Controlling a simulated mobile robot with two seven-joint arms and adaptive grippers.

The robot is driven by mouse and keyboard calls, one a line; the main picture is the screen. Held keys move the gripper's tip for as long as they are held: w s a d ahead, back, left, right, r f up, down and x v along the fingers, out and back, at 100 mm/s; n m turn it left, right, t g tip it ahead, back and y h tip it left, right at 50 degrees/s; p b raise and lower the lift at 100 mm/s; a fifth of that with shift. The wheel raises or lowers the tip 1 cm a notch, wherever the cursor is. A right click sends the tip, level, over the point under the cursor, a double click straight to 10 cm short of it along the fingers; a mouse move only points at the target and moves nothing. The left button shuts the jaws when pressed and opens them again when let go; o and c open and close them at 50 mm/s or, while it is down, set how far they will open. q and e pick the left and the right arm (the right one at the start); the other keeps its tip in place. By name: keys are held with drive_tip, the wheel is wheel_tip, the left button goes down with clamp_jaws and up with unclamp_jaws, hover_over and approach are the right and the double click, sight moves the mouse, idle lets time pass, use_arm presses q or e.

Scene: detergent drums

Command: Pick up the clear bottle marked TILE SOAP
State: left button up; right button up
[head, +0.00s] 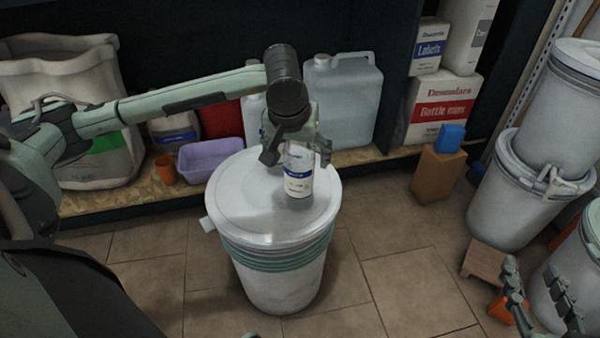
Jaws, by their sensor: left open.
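A clear bottle with a white and blue label (298,186) stands upright on the lid of a white drum (245,215). Its lettering is too small to read in the head view. My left gripper (297,155) points down over the bottle, open, with one finger on each side of its upper part. The wrist and fingers hide the bottle's top, and I cannot tell whether the fingers touch it. My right gripper (537,285) is at the lower right, far from the bottle, with its fingers apart and nothing between them.
A brown block (437,175) with a blue block (450,137) stands right. Stacked drums (520,200) fill the right side.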

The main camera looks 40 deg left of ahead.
use_arm(q)
drive_tip(key=shift+w+f, duration=0.25)
drive_tip(key=shift+f, duration=0.35)
drive_tip(key=c, duration=1.1)
drive_tip(key=shift+r, duration=0.1)
